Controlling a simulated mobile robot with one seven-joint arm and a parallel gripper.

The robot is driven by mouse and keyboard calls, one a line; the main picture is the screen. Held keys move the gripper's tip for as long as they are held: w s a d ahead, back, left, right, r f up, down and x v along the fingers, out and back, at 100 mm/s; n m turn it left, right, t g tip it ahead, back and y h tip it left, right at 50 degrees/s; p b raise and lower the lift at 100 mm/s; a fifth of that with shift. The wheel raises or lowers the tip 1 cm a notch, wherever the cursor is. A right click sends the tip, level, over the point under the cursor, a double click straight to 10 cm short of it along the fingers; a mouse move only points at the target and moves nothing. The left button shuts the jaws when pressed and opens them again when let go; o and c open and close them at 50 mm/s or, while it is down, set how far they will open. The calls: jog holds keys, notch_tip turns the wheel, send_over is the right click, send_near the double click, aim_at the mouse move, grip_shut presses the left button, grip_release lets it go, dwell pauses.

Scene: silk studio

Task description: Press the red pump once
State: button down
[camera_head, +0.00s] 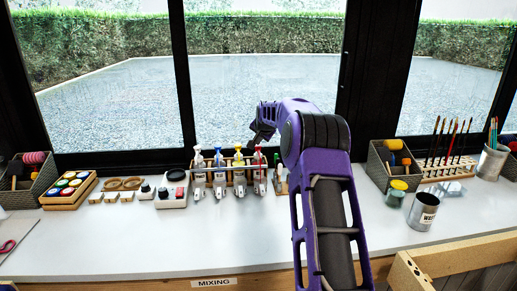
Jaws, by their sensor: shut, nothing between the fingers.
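The red pump (259,151) tops a clear bottle (259,178) at the right end of a row of pump bottles on the white counter. To its left stand bottles with a yellow pump (238,151), a blue pump (218,152) and a white pump (197,152). My gripper (252,143) is shut and empty. In the picture it shows just above and between the yellow and red pumps. It is too small to tell whether it touches either one.
A wooden rack (231,163) stands around the bottles. Left are a scale-like device (172,190) and a paint tray (68,190). Right are a grey basket (385,166), a brush rack (447,172) and a metal can (422,212). The front of the counter (130,240) is clear.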

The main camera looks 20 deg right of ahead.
aim_at(258, 147)
jog(key=shift+f, duration=0.25)
jog(key=shift+r+p, duration=0.95)
jog(key=shift+r, duration=0.4)
notch_tip(258, 147, up, 5)
jog(key=p, duration=0.3)
jog(key=shift+f+p, duration=0.1)
jog(key=shift+p, duration=0.2)
jog(key=shift+r, duration=0.65)
